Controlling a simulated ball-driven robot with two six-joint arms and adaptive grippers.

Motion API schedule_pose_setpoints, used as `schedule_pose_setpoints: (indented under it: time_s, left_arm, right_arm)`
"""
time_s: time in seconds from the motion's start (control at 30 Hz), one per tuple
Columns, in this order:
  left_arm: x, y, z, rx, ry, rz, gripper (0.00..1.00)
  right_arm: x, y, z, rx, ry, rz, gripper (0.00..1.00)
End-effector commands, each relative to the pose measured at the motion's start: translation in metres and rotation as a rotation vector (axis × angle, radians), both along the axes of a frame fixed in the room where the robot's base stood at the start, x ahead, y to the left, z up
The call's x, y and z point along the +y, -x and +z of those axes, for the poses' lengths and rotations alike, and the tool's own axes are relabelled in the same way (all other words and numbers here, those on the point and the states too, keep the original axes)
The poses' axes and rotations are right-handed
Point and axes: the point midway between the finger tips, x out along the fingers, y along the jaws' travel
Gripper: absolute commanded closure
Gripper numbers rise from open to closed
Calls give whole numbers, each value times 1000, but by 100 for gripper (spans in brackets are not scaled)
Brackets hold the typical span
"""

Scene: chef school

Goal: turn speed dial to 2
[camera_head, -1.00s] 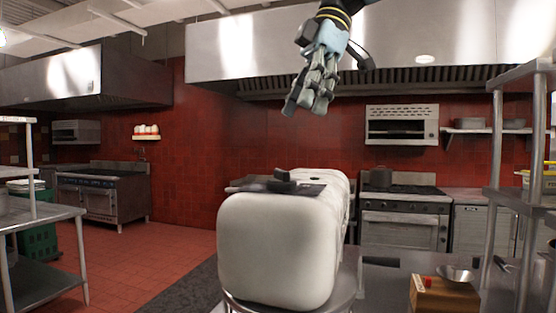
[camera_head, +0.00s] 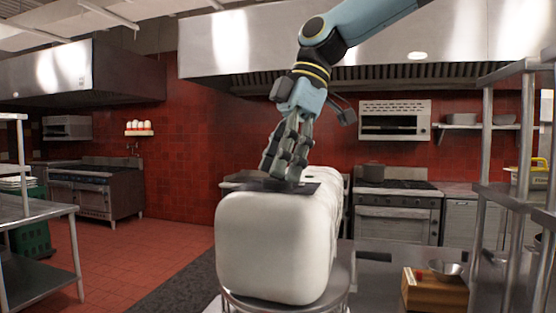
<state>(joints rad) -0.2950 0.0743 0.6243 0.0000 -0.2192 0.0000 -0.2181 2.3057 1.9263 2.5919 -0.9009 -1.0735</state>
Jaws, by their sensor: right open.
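A white rounded appliance body (camera_head: 272,245) stands on a round metal stand (camera_head: 335,292) in front of me. A dark plate (camera_head: 308,187) lies on its top and held a dark dial knob in the earlier frame. My right gripper (camera_head: 283,178) points down with its fingertips at the plate, over the place of the knob. The fingers are open. They hide most or all of the knob, so I cannot read its setting or tell whether they touch it. My left gripper is not in view.
A wooden box (camera_head: 433,291) with a metal bowl (camera_head: 447,271) sits on the counter at the lower right. Metal shelving (camera_head: 480,180) stands at the right edge. A steel table (camera_head: 38,212) is at the left. The air left of the appliance is clear.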

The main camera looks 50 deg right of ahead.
Motion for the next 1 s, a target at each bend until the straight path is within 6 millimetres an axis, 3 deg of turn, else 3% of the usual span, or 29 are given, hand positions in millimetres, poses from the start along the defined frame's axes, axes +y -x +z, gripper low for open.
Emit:
schedule_pose_setpoints:
  time_s: [0.07,0.47,0.77,1.0]
  left_arm:
    - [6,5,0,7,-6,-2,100]
    - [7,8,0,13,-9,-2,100]
    - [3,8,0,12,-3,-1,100]
    - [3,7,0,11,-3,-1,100]
  right_arm:
    - [0,0,0,0,0,0,37]
    - [0,0,0,0,0,0,88]
    - [0,0,1,0,0,-39,88]
    - [0,1,1,-2,-2,-176,88]
